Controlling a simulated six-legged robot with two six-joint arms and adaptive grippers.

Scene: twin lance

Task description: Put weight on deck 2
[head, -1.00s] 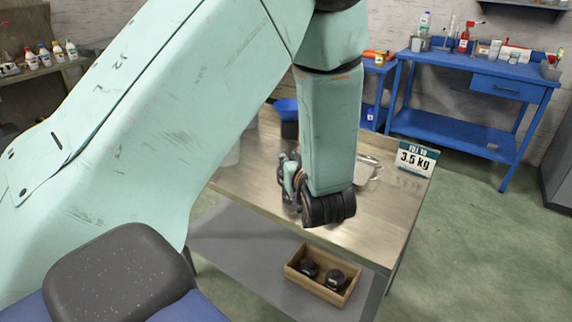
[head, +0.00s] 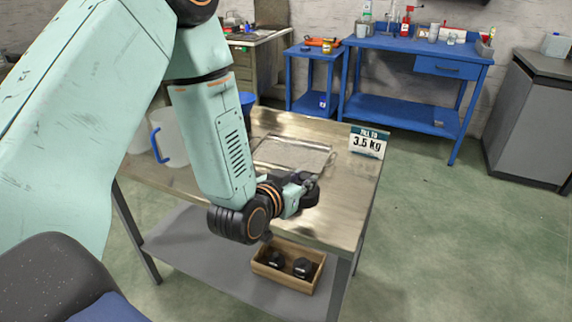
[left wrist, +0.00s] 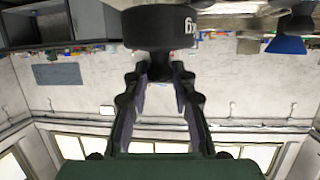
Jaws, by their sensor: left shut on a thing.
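My left gripper (head: 298,190) points right, above the front part of the metal-topped table (head: 335,215). It is shut on a black weight (head: 311,197). In the left wrist view my left gripper (left wrist: 160,82) has its fingers on the knob of the weight (left wrist: 160,28), whose side shows part of a "kg" mark. The table has a grey lower shelf (head: 195,250). Two more black weights (head: 302,267) sit in a wooden box (head: 287,283) on this shelf. No deck is labelled 2 in view. My right gripper is not in view.
A metal tray (head: 292,153) lies on the tabletop behind the gripper. A "3.5 kg" sign (head: 368,142) stands at the far right corner. A white jug with a blue handle (head: 170,135) and a blue funnel (head: 247,101) stand left. Floor at right is clear.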

